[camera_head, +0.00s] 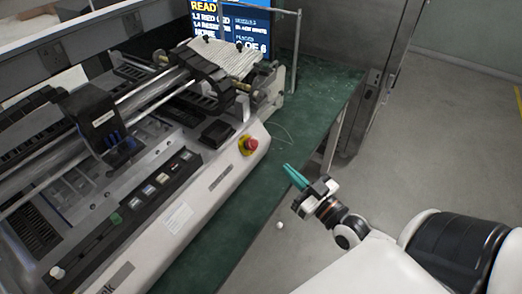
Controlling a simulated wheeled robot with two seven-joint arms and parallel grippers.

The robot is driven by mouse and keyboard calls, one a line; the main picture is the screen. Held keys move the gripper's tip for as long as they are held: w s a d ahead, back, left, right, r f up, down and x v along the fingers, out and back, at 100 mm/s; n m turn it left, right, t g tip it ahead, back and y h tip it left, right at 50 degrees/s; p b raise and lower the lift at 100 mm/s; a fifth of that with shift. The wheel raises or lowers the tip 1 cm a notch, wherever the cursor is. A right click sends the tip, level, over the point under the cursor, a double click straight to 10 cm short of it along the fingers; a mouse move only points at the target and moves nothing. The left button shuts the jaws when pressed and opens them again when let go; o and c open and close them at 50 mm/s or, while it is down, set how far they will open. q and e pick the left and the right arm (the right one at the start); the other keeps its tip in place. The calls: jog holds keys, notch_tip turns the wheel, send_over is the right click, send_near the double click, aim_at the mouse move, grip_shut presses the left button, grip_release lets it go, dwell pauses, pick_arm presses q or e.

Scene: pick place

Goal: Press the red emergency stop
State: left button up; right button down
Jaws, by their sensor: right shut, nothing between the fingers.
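The red emergency stop (251,144) is a round red button on a yellow base. It sits at the right end of the front panel of a large machine (130,150). My right gripper (289,170) has teal fingers, which are shut and empty. In the picture the fingertips are below and to the right of the button, apart from it, and point toward the upper left. My left gripper is not in view.
The machine stands on a green table (317,100), whose right side is mostly bare. A screen (245,25) stands at the back. A row of small buttons (150,188) lines the front panel. Grey floor (440,120) is open at the right.

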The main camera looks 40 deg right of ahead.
jog(key=p, duration=0.1)
send_near(252, 147)
jog(key=w+r, duration=0.3)
jog(key=r, duration=0.2)
jog(key=w+f, duration=0.3)
jog(key=shift+w+a, duration=0.15)
jog(key=shift+w, duration=0.15)
jog(key=shift+w+a+f+b, duration=0.15)
jog(key=shift+w+f+b, duration=0.2)
jog(key=shift+w+f, duration=0.2)
jog(key=shift+s+r, duration=0.1)
jog(key=shift+s, duration=0.1)
